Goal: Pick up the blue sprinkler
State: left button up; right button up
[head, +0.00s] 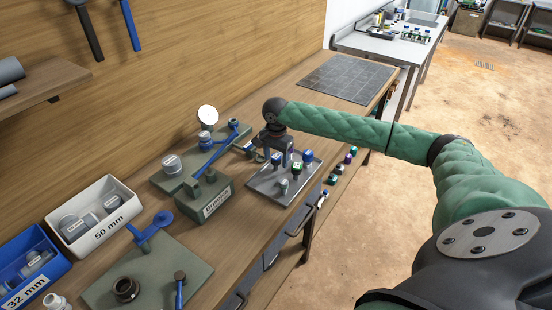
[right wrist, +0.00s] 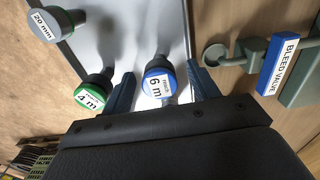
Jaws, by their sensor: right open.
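The blue sprinkler is an upright dark stem with a blue-rimmed white cap marked "6 m" (right wrist: 158,85). It stands on the grey tray (head: 262,184); in the head view its blue cap (head: 276,158) shows just below my right gripper (head: 281,152). My right gripper, also in the right wrist view (right wrist: 163,88), is open, with one finger on each side of the blue sprinkler. I cannot tell whether a finger touches it. My left gripper is not in view.
A green "4 m" sprinkler (right wrist: 90,95) stands close beside one finger, and a grey "20 mm" piece (right wrist: 45,25) stands farther off. Another blue-topped piece (head: 308,156) is on the tray. The blue bleed valve lever (right wrist: 281,67) is near the other finger.

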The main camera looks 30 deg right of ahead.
jog(key=shift+f, duration=0.9)
jog(key=c, duration=1.1)
jog(key=shift+r+p, duration=0.2)
jog(key=shift+p, duration=0.1)
